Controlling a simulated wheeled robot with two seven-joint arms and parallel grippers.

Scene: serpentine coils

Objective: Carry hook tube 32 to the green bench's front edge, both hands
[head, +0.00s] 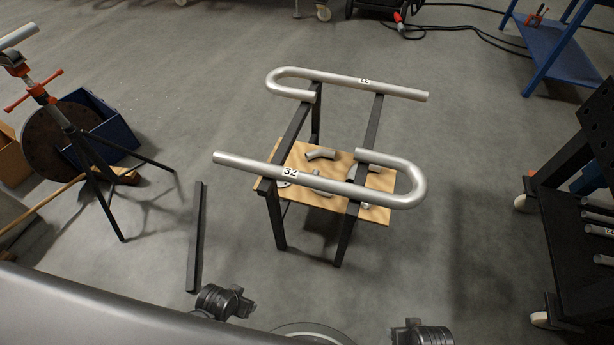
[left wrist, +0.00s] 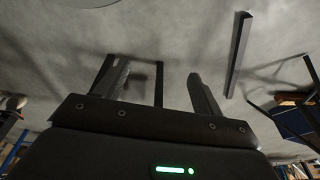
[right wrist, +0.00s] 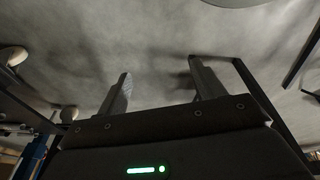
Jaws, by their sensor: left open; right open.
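Hook tube 32 (head: 265,170) is a silver tube with a white label and a U-bend at its right end. It lies across the near part of a dark trestle stand (head: 277,218) in the head view. My left gripper (left wrist: 160,78) is open and empty in the left wrist view. My right gripper (right wrist: 160,70) is open and empty in the right wrist view. In the head view, dark parts of my arms show at the bottom edge, nearer than the stand and apart from the tube. I see no green bench in any view.
A second hook tube (head: 400,91) lies across the stand's far part. A wooden shelf (head: 378,212) below holds short pipe pieces. A dark bar (head: 196,235) lies on the floor. A tripod stand (head: 103,190) is left, a black cart (head: 570,240) right, a blue bench (head: 560,60) far right.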

